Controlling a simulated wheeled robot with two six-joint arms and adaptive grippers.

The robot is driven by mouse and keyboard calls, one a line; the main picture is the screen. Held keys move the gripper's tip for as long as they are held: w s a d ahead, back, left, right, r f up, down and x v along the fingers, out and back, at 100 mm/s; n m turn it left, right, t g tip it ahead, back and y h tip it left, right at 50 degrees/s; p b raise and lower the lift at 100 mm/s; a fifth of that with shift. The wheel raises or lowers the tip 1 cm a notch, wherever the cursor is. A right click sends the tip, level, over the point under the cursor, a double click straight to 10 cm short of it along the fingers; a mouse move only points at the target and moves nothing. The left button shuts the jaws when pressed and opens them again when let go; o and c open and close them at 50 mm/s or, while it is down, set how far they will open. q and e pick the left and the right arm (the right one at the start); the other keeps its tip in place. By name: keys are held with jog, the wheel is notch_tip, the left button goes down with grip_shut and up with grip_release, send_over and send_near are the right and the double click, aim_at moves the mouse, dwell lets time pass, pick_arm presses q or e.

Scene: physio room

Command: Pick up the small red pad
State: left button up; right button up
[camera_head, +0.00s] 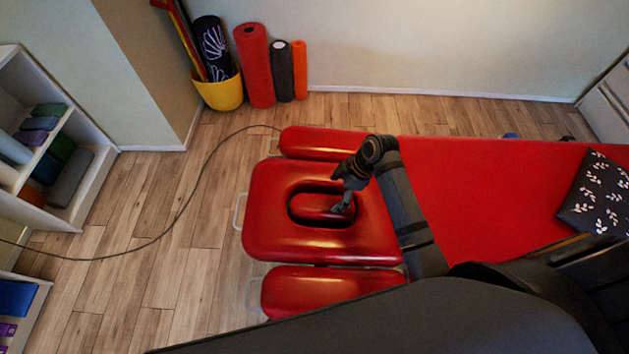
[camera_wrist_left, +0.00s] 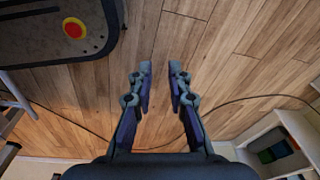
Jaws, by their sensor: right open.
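The small red pad (camera_head: 315,207) is an oval cushion lying inside the dark-edged oval opening of the red headrest (camera_head: 275,232) in the head view. My right gripper (camera_head: 344,205) reaches down to the right end of the pad and covers part of it. Its jaws are open; whether a finger touches the pad I cannot tell. My left gripper (camera_wrist_left: 160,82) shows in the left wrist view, its two fingers apart with only wooden floor between and beyond them. The left arm does not show in the head view.
The red treatment table (camera_head: 480,190) extends right, with a dark patterned pillow (camera_head: 600,195). Red armrests (camera_head: 330,288) flank the headrest. A cable (camera_head: 178,215) crosses the floor. Shelves (camera_head: 85,190) stand left; rollers (camera_head: 256,65) and a yellow bucket (camera_head: 220,92) stand by the wall.

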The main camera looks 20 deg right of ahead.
aim_at(327, 204)
jog(key=shift+s+r, duration=0.1)
jog(key=shift+r, duration=0.05)
jog(key=f, duration=0.1)
jog(key=a+f, duration=0.1)
jog(key=shift+s+a+f, duration=0.2)
jog(key=shift+s+f, duration=0.1)
jog(key=shift+s, duration=0.1)
jog(key=shift+w+x, duration=0.25)
jog(key=shift+x, duration=0.85)
jog(key=shift+f, duration=0.2)
jog(key=x, duration=0.4)
jog(key=shift+s+a, duration=0.1)
jog(key=shift+a+f, duration=0.15)
jog(key=shift+f, duration=0.2)
pick_arm(q)
jog(key=s, duration=0.3)
jog(key=shift+s+r, duration=0.15)
jog(key=shift+s, duration=0.25)
pick_arm(e)
jog(key=c, duration=1)
pick_arm(q)
jog(key=shift+w+r+p, duration=0.1)
jog(key=shift+p, duration=0.2)
pick_arm(e)
notch_tip(327, 204, up, 10)
jog(key=shift+r, duration=0.1)
jog(key=shift+c, duration=0.2)
